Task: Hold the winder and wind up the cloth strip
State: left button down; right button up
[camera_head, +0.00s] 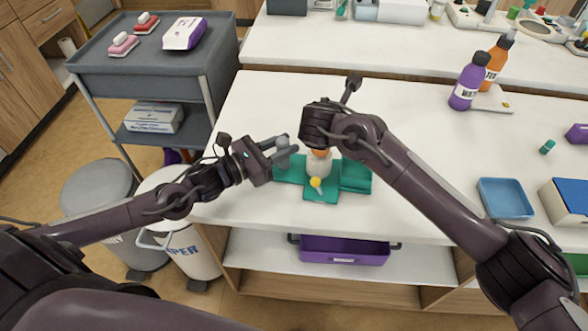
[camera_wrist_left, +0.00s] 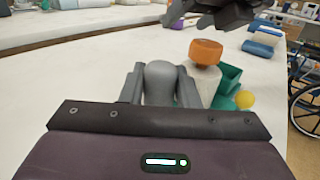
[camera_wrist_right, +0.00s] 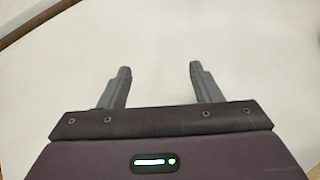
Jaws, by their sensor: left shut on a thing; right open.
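The winder (camera_head: 316,166) stands near the front of the white table on a green base (camera_head: 353,178). It has a pale body, an orange top (camera_wrist_left: 205,52) and a yellow ball (camera_wrist_left: 245,99) low at its side. My left gripper (camera_head: 284,152) is shut on a grey rounded post (camera_wrist_left: 160,82) beside the pale body. My right gripper (camera_wrist_right: 160,85) is open and empty over bare white tabletop. In the head view its wrist is above the winder and partly hides it; its fingers are hard to make out there. I cannot clearly tell the cloth strip from the pale body.
A purple bottle (camera_head: 469,82) and an orange bottle (camera_head: 497,60) stand at the back right. A blue tray (camera_head: 505,198) lies at the right. A purple bin (camera_head: 344,250) is on the shelf below. A grey cart (camera_head: 160,62) stands left of the table. Tabletop behind the winder is clear.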

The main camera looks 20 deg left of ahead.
aim_at(319, 149)
jog(key=s+a+r+m+t+h, duration=0.25)
jog(key=s+a+r+h, duration=0.2)
jog(key=s+r, duration=0.45)
jog(key=shift+g, duration=0.45)
notch_tip(319, 149, down, 10)
jog(key=shift+a+f, duration=0.1)
jog(key=shift+f, duration=0.1)
jog(key=n+y, duration=0.1)
jog(key=n+t+y, duration=0.1)
jog(key=n+y, duration=0.2)
jog(key=y, duration=0.1)
jog(key=shift+d, duration=0.4)
jog(key=v, duration=1.2)
jog(key=shift+s+a+f, duration=0.1)
jog(key=shift+s+a, duration=0.05)
pick_arm(q)
jog(key=c, duration=1)
grip_release()
